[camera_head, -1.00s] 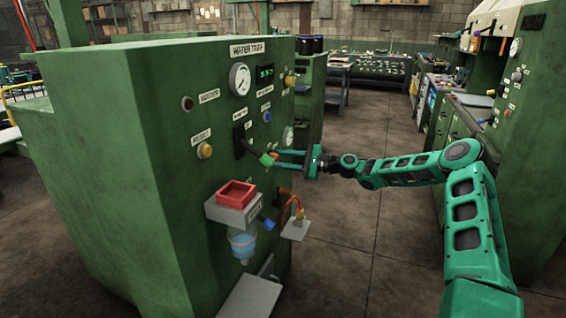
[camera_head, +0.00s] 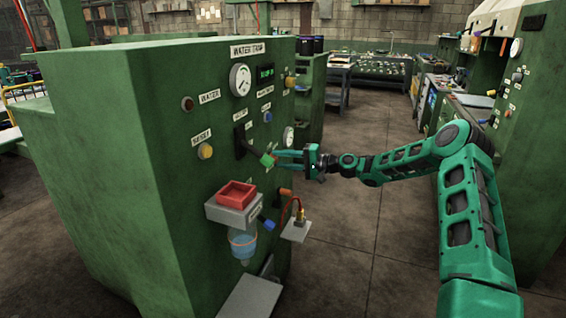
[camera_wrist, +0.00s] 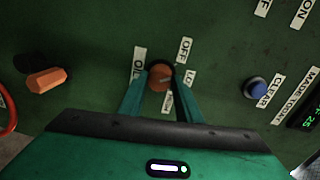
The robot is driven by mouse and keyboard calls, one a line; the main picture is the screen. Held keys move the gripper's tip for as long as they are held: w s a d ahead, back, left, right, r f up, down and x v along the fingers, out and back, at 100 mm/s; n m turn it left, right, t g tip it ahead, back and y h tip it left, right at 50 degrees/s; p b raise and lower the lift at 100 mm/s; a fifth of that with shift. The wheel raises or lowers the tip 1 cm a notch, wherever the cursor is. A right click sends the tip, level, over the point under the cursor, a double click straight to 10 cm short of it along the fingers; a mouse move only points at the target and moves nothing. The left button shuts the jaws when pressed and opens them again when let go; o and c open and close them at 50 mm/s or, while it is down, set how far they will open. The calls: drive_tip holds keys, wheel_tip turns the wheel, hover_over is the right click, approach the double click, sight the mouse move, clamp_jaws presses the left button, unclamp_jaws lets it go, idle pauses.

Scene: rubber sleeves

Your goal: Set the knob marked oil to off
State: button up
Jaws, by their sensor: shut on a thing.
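The oil knob (camera_wrist: 159,83) is a round orange knob in the middle of the wrist view, on a green panel. A label reading OIL (camera_wrist: 138,65), partly covered, stands at its left; an OFF label (camera_wrist: 185,49) is at its upper right. Another label beginning LO (camera_wrist: 190,78) is partly hidden by a finger. My gripper (camera_wrist: 161,74) is shut on the knob, one finger on each side. Which label the knob points at is not clear. In the head view my gripper (camera_head: 277,156) is at the machine's front, and the knob is not distinguishable there.
A black lever with a green end (camera_head: 267,160) juts out close to my fingers. Below are a red tray (camera_head: 236,193) and a grey bracket (camera_head: 296,230). In the wrist view an orange handle (camera_wrist: 46,81) is left and a blue CLEAR button (camera_wrist: 256,88) right.

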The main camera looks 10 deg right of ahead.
drive_tip(key=shift+s+a+f+n, duration=0.1)
drive_tip(key=shift+a+n, duration=0.1)
drive_tip(key=shift+n, duration=0.6)
drive_tip(key=shift+s+a+f+n, duration=0.1)
drive_tip(key=shift+a+n, duration=0.1)
drive_tip(key=shift+n, duration=0.6)
drive_tip(key=o, duration=1)
drive_tip(key=shift+f, duration=0.1)
drive_tip(key=shift+o, duration=0.2)
drive_tip(key=shift+w+d, duration=0.1)
drive_tip(key=shift+d, duration=0.05)
drive_tip(key=shift+d, duration=0.25)
drive_tip(key=v, duration=1)
drive_tip(key=shift+s, duration=0.3)
